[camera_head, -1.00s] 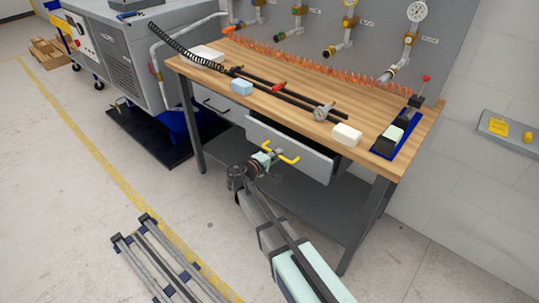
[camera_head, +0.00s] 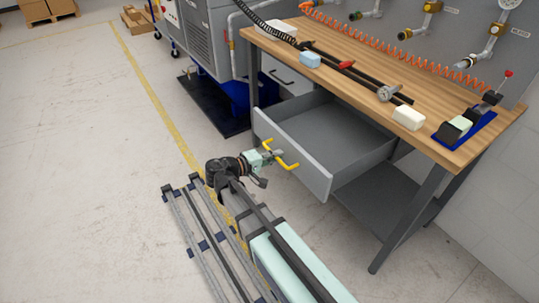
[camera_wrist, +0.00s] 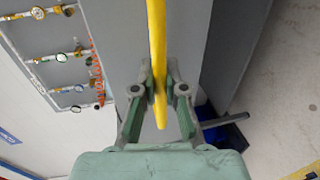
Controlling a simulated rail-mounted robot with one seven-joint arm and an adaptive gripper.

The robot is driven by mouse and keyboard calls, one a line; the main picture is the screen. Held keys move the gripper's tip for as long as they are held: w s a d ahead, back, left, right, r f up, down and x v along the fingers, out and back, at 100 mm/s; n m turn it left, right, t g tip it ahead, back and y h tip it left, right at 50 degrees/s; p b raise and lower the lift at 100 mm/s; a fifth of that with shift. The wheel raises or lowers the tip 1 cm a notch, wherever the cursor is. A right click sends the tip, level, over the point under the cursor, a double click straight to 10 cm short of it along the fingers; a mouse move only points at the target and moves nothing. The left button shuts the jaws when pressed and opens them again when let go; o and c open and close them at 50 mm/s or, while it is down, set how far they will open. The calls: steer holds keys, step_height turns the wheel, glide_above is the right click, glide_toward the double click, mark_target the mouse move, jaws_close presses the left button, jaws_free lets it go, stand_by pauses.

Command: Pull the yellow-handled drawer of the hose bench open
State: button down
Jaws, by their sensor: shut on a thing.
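The yellow handle (camera_head: 283,158) is on the front of a grey drawer (camera_head: 300,165) under the wooden bench top (camera_head: 370,75). The drawer stands well out from the bench, and its inside looks empty. My gripper (camera_head: 272,154) is at the handle, in front of the drawer face. In the wrist view my gripper (camera_wrist: 159,95) has its fingers on both sides of the yellow handle bar (camera_wrist: 157,50), shut on it.
On the bench top lie a blue block (camera_head: 310,60), a cream block (camera_head: 409,118) and a blue tray (camera_head: 483,123). A bench leg (camera_head: 405,225) stands at the right.

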steer(key=shift+s+a, duration=0.15)
steer(key=shift+a, duration=0.1)
steer(key=c, duration=1.2)
jaws_free()
steer(key=shift+a, duration=0.1)
steer(key=v, duration=1.1)
steer(key=shift+s+a, duration=0.25)
steer(key=shift+a, duration=0.05)
